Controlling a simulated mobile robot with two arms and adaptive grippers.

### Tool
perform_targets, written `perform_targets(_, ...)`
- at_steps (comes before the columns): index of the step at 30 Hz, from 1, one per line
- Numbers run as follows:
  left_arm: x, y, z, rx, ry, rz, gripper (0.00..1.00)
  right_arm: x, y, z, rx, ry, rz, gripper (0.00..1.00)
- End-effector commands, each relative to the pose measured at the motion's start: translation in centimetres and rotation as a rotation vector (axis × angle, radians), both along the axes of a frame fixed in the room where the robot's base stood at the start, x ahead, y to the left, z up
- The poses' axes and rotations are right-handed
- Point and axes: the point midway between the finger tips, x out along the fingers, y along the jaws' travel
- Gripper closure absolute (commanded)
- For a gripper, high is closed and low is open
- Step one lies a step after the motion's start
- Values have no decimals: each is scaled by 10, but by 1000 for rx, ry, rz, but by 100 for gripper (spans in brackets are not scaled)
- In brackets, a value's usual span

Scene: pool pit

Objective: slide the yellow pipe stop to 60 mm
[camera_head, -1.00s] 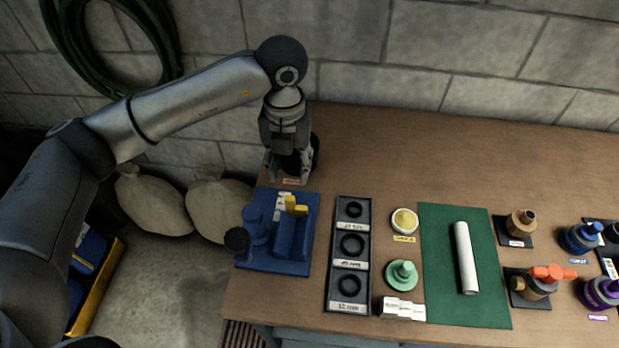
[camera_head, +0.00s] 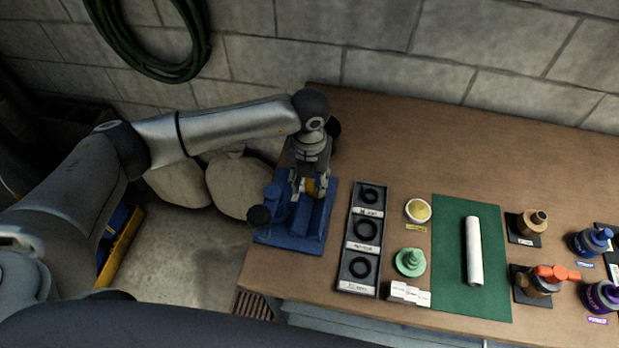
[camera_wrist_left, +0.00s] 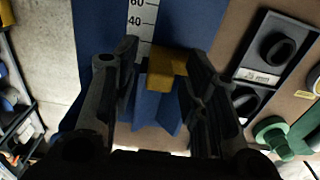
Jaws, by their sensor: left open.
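The blue pipe-cutting fixture (camera_head: 312,238) lies at the left end of the bench. The yellow pipe stop (camera_head: 311,186) sits on it, partly hidden by my left gripper (camera_head: 308,190). In the left wrist view the yellow stop (camera_wrist_left: 166,67) lies between the two open fingers of my left gripper (camera_wrist_left: 160,85), with gaps on both sides. A white scale (camera_wrist_left: 142,22) beside the stop shows the marks 40 and 60. The stop is near the end below the 40 mark. My right gripper is in neither current view.
A dark tray (camera_head: 349,269) with black rings stands right of the fixture. Beyond it are a yellow-topped tin (camera_head: 417,210), a green fitting (camera_head: 410,262) and a white pipe (camera_head: 474,250) on a green mat (camera_head: 449,290). The bench behind the tray is clear.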

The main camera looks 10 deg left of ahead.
Motion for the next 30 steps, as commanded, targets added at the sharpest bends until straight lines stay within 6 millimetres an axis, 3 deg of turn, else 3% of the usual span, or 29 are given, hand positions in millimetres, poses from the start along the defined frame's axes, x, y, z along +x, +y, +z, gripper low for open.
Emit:
perform_targets(2, 0, 0, 0, 0, 0, 0, 60, 1, -2, 0, -2, -1, 1, 100)
perform_targets(11, 0, 0, 0, 0, 0, 0, 99, 2, -5, 0, -6, -3, 1, 100)
perform_targets(20, 2, 0, -1, 0, -1, 1, 100, 2, -5, -2, -6, -3, 0, 100)
perform_targets(30, 43, 0, -4, 1, -6, 4, 100, 2, -5, -45, -5, -3, -1, 100)
